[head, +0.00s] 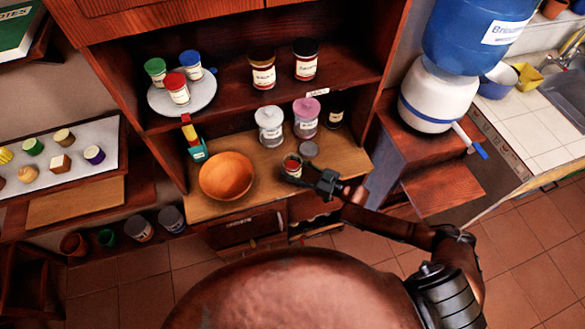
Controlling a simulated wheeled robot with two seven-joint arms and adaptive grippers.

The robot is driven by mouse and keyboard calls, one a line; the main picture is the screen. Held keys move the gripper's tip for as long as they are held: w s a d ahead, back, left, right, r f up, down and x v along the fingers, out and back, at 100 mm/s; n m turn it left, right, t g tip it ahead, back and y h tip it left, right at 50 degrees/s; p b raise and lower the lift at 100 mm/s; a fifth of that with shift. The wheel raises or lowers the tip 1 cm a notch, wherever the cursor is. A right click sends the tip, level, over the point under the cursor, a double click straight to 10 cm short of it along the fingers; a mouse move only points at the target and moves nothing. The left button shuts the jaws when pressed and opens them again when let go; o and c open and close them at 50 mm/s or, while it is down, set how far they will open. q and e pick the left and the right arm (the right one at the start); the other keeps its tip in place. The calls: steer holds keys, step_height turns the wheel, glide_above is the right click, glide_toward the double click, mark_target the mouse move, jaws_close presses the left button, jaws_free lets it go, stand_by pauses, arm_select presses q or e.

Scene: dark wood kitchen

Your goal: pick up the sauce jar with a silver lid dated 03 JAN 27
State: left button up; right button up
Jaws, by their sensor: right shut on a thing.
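My right gripper (308,178) reaches in from the lower right over the lower shelf board. It is shut on a small jar (291,166) with a pale label and reddish contents or top; its lid colour and date cannot be read. A grey round disc or lid (309,149) lies just behind it. Two dark red jars stand on the upper shelf, one with a brownish lid (263,74) and one with a black lid (306,62). Their dates are too small to read. My left gripper is not in view.
A wooden bowl (226,176) stands left of the held jar. Clear canisters with a white lid (270,128) and a pink lid (305,120), and a dark jar (336,110), stand behind. A plate (205,98) holds small lidded jars. A water dispenser (432,95) stands at right.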

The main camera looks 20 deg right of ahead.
mark_target(299, 166)
steer(key=shift+r, duration=0.25)
steer(key=shift+r, duration=1.2)
steer(key=s+r, duration=0.1)
steer(key=r, duration=0.1)
steer(key=s+r+p, duration=0.1)
steer(key=s+r, duration=0.2)
steer(key=r, duration=0.1)
steer(key=shift+s+d+p, duration=0.35)
steer(key=shift+s+d, duration=0.05)
steer(key=s+d+r, duration=0.1)
steer(key=s+r, duration=0.3)
steer(key=s, duration=0.4)
steer(key=shift+s+d+p, duration=0.25)
steer(key=shift+s+p, duration=0.1)
steer(key=shift+s, duration=0.05)
